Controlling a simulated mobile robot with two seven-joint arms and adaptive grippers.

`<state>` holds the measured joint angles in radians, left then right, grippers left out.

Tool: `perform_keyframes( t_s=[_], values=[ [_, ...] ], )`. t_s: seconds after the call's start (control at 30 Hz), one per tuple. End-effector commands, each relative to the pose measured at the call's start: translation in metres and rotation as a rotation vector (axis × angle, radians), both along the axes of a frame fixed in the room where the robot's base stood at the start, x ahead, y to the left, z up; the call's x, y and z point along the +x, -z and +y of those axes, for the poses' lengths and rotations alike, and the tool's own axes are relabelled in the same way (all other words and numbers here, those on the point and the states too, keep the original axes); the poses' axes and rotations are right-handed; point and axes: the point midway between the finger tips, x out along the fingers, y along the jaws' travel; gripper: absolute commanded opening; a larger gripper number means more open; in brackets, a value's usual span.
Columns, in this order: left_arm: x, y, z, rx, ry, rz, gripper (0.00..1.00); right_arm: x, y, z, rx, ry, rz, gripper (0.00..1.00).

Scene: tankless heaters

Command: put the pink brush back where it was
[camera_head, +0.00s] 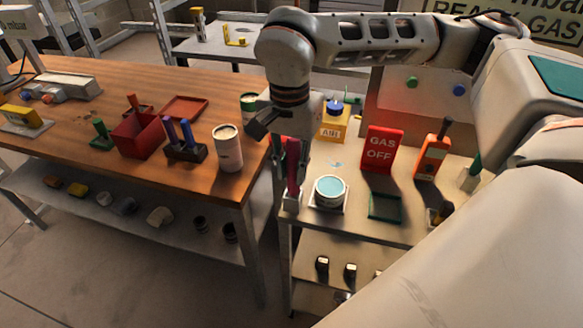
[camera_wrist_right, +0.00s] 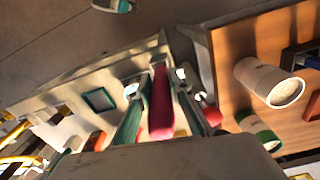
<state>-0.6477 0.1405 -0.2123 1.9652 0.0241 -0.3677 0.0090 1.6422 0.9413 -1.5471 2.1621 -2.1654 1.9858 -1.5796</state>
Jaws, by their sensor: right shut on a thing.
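The pink brush (camera_head: 292,168) is upright at the near left corner of the light side table. My right gripper (camera_head: 284,142) points down and is shut on its upper part. In the right wrist view the pink brush (camera_wrist_right: 160,103) runs between the two fingers (camera_wrist_right: 160,112). A small pale holder (camera_head: 291,203) is at the brush's lower end in the head view. I cannot tell whether the brush is seated in it or just above it. My left gripper is not in view.
A pot with pale blue content (camera_head: 330,190) stands close right of the brush. The wooden bench (camera_head: 205,185) bears a white canister (camera_head: 228,150) to the left.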

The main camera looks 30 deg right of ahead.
Motion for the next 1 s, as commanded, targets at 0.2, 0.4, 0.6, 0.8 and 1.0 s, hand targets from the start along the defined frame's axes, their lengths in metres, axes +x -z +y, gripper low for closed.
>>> perform_keyframes(
  t_s=[0.2,0.4,0.6,0.8,1.0],
  values=[
    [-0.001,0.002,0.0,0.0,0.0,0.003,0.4,0.0,0.001,0.0,-0.001,0.0,0.001,0.35],
    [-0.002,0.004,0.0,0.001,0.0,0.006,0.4,0.0,0.001,0.0,-0.001,0.0,0.001,0.36],
    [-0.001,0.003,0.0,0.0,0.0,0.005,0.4,0.0,-0.002,0.0,0.0,0.0,0.0,0.36],
    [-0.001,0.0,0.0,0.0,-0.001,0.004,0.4,0.001,-0.028,0.001,0.0,0.001,-0.004,0.36],
    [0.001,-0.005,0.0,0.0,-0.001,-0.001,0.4,0.002,-0.07,0.001,0.0,0.0,-0.004,0.36]
  ],
)
